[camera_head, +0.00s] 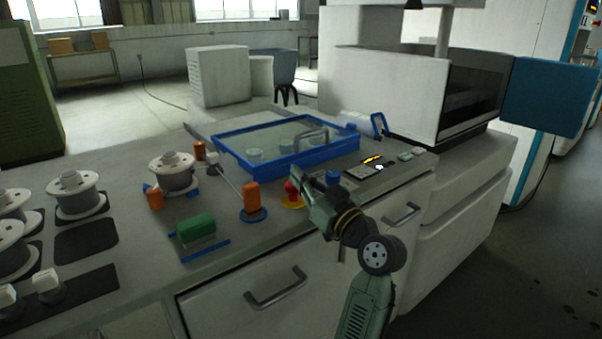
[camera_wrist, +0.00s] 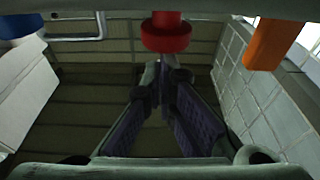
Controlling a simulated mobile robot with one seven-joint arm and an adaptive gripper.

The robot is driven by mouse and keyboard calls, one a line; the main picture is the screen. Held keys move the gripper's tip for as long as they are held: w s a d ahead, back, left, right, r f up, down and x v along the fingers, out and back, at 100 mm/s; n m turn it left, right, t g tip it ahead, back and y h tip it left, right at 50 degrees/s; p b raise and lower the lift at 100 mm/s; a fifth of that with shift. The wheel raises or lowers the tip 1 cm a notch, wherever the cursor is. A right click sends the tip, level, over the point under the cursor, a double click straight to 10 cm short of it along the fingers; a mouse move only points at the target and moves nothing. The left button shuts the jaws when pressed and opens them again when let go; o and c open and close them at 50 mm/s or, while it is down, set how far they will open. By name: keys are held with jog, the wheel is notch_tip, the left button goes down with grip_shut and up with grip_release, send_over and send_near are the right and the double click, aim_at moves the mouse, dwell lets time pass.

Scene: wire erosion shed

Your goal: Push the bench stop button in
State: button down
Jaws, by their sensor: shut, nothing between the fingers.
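In the wrist view the red button (camera_wrist: 166,33) is at the top centre. The gap in depth between fingertips and button is hard to judge.
An orange cylinder (camera_head: 252,197) on a blue base stands left of the button. A blue-framed tray (camera_head: 228,159) with a handle is behind. A blue knob (camera_head: 333,178) is close to my gripper. A green block (camera_head: 195,228) and several spools lie further left.

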jog(key=shift+f+b, duration=1.2)
jog(key=shift+b, duration=0.3)
jog(key=shift+f, duration=0.1)
jog(key=r+p, duration=0.1)
jog(key=r, duration=0.2)
jog(key=r+p, duration=0.1)
jog(key=shift+w+a+r+p, duration=0.2)
jog(key=shift+a+r+p, duration=0.05)
jog(key=shift+a+p, duration=0.05)
jog(key=b+v, duration=0.3)
jog(key=v, duration=0.7)
jog(key=shift+s+d+r+b, duration=0.2)
jog(key=shift+r+b, duration=0.15)
jog(key=shift+r, duration=0.05)
